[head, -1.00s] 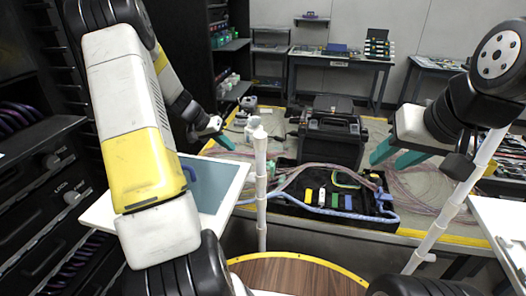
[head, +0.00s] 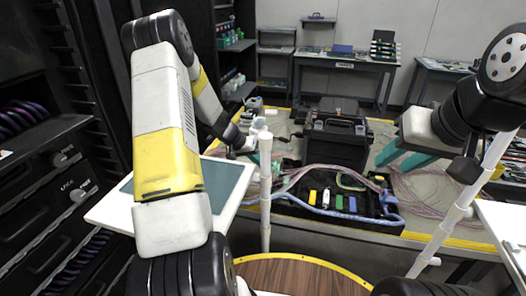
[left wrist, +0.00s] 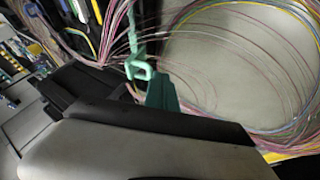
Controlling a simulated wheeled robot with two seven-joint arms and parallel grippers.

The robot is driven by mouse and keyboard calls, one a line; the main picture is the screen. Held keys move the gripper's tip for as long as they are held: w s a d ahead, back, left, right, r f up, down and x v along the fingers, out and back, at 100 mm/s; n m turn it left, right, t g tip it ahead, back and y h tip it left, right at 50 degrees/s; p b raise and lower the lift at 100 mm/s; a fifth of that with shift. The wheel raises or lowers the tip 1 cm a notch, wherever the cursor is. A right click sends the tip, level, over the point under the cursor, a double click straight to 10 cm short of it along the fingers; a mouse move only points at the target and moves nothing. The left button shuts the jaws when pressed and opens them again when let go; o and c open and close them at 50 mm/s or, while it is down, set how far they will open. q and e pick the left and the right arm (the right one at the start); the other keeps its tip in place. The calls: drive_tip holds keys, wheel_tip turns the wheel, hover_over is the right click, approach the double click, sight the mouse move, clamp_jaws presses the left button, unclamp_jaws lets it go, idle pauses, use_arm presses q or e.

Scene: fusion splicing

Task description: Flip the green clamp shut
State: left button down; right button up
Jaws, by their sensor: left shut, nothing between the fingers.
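The green clamp (head: 339,202) is a small green block in the black tray (head: 285,207), between the white clamp (head: 325,198) and the blue clamp (head: 352,204). Whether its lid is up or down is too small to tell. My left gripper (head: 266,150) is shut and empty, to the left of and beyond the clamps, partly hidden by a white pole.
A yellow clamp (head: 312,198) is in the same tray. A black case (head: 337,138) stands behind it. Loose pink cables (head: 420,190) lie on the right, and a blue cable (head: 330,212) runs along the tray front. A white pole (head: 265,195) stands in front of the bench.

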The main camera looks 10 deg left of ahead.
use_arm(q)
drive_tip(key=shift+d+r, duration=0.1)
drive_tip(key=shift+d, duration=0.05)
idle(0.3)
drive_tip(key=shift+d+r+y, duration=0.1)
drive_tip(key=shift+d+y, duration=0.05)
drive_tip(key=shift+y, duration=0.25)
drive_tip(key=shift+r, duration=0.1)
